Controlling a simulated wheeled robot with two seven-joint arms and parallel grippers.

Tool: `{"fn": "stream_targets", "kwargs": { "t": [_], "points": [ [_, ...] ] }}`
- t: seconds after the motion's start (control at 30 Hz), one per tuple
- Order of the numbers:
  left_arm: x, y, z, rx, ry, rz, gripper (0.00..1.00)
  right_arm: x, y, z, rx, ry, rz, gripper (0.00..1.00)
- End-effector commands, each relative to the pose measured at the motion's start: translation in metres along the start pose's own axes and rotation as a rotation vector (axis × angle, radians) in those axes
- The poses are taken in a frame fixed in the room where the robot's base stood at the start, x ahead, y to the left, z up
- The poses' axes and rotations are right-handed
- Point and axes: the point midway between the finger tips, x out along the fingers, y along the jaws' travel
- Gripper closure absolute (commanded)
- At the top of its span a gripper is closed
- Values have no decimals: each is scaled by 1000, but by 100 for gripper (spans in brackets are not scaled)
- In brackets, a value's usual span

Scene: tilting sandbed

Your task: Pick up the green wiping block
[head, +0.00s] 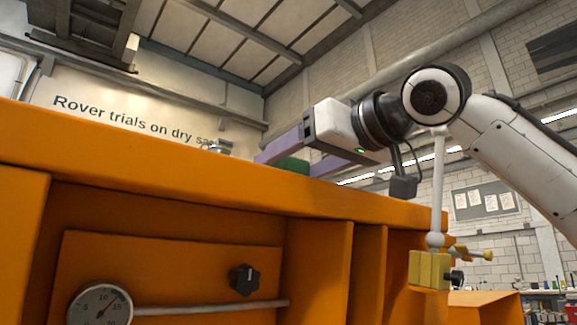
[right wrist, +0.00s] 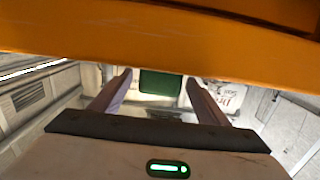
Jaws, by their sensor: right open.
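The green wiping block (head: 293,165) shows just above the top edge of the orange sandbed wall, its lower part hidden by that wall. My right gripper (head: 284,156) reaches in from the right with its purple fingers, open, around or close to the block. In the right wrist view the green block (right wrist: 161,84) lies between the two fingertips, with a gap visible on each side. I cannot tell whether the fingers reach past it. My left gripper is not in view.
The orange sandbed wall (head: 150,187) fills the front and runs close under my right gripper. It carries a dial gauge (head: 100,305) and a black knob (head: 244,279). A yellow clamp block (head: 429,270) holds an upright white post. A small metallic thing (head: 219,146) shows above the wall.

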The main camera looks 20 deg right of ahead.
Motion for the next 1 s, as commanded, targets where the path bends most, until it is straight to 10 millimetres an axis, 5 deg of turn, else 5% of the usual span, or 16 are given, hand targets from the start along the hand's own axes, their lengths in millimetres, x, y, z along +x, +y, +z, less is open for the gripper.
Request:
{"fn": "stream_targets", "kwargs": {
  "t": [0.37,0.63,1.0],
  "points": [
    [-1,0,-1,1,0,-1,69,14,0,0,0,1,-1,31],
    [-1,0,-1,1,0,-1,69,13,0,0,0,1,-1,75],
    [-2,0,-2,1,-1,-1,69,13,0,-6,-1,2,-1,75]
  ]
}}
